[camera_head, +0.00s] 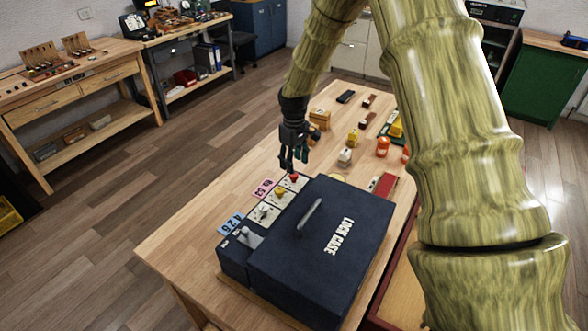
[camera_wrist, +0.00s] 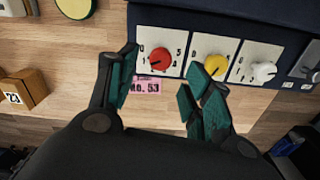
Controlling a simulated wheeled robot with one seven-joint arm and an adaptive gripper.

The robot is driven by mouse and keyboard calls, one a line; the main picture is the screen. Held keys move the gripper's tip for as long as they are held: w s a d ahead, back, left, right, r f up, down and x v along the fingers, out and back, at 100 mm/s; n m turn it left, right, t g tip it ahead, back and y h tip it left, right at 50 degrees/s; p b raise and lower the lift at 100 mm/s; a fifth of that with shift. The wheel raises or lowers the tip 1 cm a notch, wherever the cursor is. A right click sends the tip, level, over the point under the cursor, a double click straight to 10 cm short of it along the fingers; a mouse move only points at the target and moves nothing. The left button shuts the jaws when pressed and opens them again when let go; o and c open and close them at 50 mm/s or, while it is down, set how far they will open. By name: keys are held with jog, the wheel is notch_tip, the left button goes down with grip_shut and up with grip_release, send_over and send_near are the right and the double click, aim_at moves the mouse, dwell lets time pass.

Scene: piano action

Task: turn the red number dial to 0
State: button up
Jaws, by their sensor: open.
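The red number dial (camera_wrist: 160,60) is a round red knob with a dark pointer on a white plate marked with numbers, on the front strip of the dark blue lock case (camera_head: 325,240). The pointer angles toward the lower left in the wrist view, but its exact number is too small to tell. In the head view the red dial (camera_head: 294,176) sits at the far end of the row. My gripper (camera_wrist: 160,82) is open and empty, with its green-padded fingers on either side of the red dial in the picture. In the head view my gripper (camera_head: 290,166) is just above and beside that dial; I see no clear contact.
A yellow dial (camera_wrist: 215,65) and a white dial (camera_wrist: 263,72) sit beside the red one, the yellow close to a finger. Small blocks and an orange item (camera_head: 383,146) stand behind on the wooden table (camera_head: 185,243).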

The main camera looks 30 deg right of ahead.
aim_at(294, 174)
jog(key=shift+f+p, duration=0.9)
jog(key=shift+f, duration=1.65)
jog(key=c, duration=1.1)
